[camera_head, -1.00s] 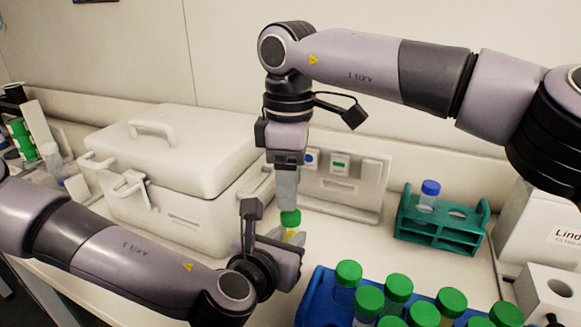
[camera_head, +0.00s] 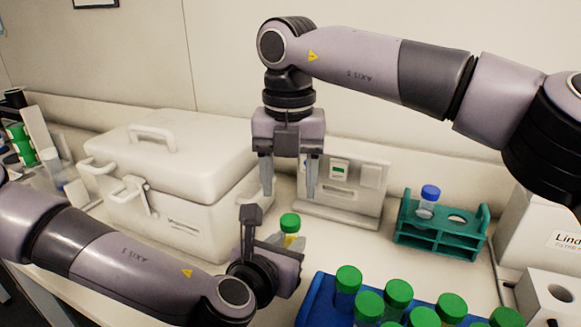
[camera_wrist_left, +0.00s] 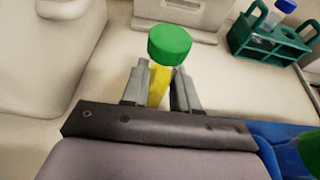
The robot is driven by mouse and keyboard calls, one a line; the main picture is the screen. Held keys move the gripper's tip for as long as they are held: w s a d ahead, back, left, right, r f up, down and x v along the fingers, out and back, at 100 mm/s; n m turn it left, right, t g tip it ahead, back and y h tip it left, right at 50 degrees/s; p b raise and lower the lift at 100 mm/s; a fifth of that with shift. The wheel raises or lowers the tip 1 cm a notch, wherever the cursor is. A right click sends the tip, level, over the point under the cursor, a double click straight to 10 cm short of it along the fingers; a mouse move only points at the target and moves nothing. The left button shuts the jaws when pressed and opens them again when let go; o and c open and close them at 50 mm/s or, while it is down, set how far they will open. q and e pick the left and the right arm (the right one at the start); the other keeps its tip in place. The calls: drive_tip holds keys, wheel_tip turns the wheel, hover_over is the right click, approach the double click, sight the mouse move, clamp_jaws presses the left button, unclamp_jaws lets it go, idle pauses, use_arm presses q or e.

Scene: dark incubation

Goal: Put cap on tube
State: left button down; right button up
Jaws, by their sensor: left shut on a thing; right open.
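A tube with yellow contents (camera_wrist_left: 159,84) is held upright by my left gripper (camera_wrist_left: 160,92), which is shut on it. A green cap (camera_wrist_left: 170,44) sits on top of this tube; the cap also shows in the head view (camera_head: 290,223). How tightly the cap sits cannot be told. My right gripper (camera_head: 289,190) is open and empty, pointing down just above the cap, with its fingers spread wide. The left gripper's fingers are mostly hidden in the head view behind its own body.
A blue rack (camera_head: 318,297) with several green-capped tubes stands front right. A teal rack (camera_head: 440,238) with a blue-capped tube (camera_head: 428,201) stands behind it. A white cooler box (camera_head: 165,190) stands left, and a white device (camera_head: 345,190) at the back wall.

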sight(291, 219)
drive_tip(key=n, duration=0.3)
drive_tip(key=shift+r, duration=0.1)
drive_tip(key=n, duration=0.4)
drive_tip(key=shift+r+n, duration=0.15)
drive_tip(key=shift+n, duration=0.25)
drive_tip(key=n, duration=0.6)
drive_tip(key=shift+r, duration=0.25)
drive_tip(key=n, duration=0.5)
drive_tip(key=shift+r, duration=0.15)
drive_tip(key=n, duration=0.2)
drive_tip(key=shift+r+n, duration=0.1)
drive_tip(key=shift+n, duration=0.3)
drive_tip(key=n, duration=0.6)
drive_tip(key=shift+d+r, duration=0.1)
drive_tip(key=shift+r, duration=0.05)
drive_tip(key=shift+f, duration=4)
